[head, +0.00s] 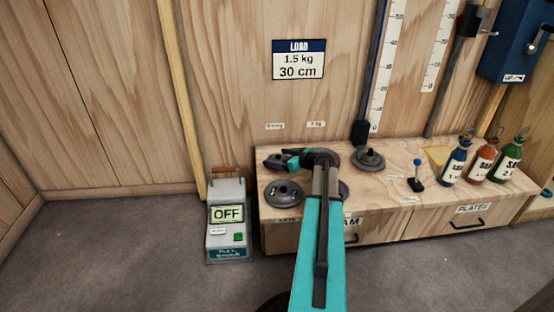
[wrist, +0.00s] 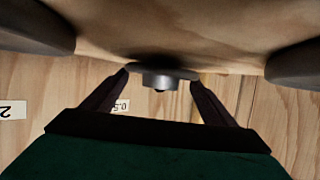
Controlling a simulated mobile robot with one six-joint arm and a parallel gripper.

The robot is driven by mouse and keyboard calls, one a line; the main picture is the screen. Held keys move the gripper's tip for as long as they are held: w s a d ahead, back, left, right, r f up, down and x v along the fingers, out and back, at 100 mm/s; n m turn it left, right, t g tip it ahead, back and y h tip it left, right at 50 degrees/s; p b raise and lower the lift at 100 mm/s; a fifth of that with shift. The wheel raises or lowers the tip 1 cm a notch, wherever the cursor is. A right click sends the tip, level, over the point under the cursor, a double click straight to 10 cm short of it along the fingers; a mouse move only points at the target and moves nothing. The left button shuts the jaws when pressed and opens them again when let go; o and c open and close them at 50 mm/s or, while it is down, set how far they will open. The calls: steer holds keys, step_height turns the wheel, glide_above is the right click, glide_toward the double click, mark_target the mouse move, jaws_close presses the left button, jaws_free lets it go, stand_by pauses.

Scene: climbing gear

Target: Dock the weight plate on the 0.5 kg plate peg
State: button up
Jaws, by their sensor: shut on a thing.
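In the wrist view my gripper (wrist: 160,82) is shut on a small grey weight plate (wrist: 160,76), with a fingertip at each side of its rim. The plate shows nearly edge-on with a short round hub. In the head view my gripper (head: 274,161) is low over the back left of the bench, and the plate cannot be made out clearly there. The 0.5 kg label (head: 275,126) is on the wall above; it shows upside down in the wrist view (wrist: 122,105). I cannot make out the peg itself, nor whether the plate touches anything.
Dark plates lie on the bench (head: 395,207): one at front left (head: 284,193), one further right (head: 370,160), others partly behind my arm. A blue-knobbed lever (head: 417,175) and bottles (head: 482,160) stand to the right. A box reading OFF (head: 227,215) stands on the floor.

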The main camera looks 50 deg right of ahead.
steer(key=shift+f+b, duration=0.45)
stand_by(0.3)
steer(key=o, duration=1.2)
steer(key=shift+s, duration=0.1)
